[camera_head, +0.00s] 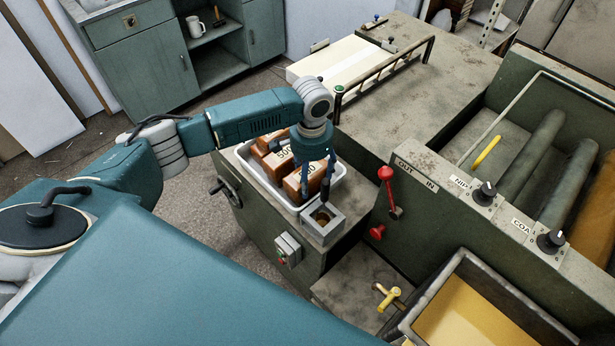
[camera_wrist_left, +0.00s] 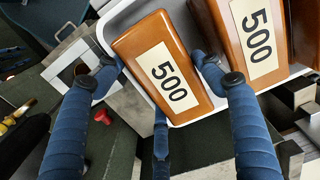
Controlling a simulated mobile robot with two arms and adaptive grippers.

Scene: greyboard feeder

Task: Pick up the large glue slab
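A white tray (camera_head: 243,158) holds several brown glue slabs. The slab nearest my left gripper is a glossy brown block with a "500" label (camera_head: 294,183); it also shows in the left wrist view (camera_wrist_left: 140,52). A second slab labelled "500" (camera_wrist_left: 226,35) lies beside it, to the right in the wrist view. My left gripper (camera_head: 316,190) points down at the near end of the tray. Its dark blue fingers stand apart on either side of the nearer slab. I cannot tell whether they touch it. My right gripper is not in view.
A small grey square cup (camera_head: 322,222) stands right in front of the tray. A yellow-filled trough (camera_head: 470,318) is at lower right. Pale sheets (camera_head: 335,62) lie behind.

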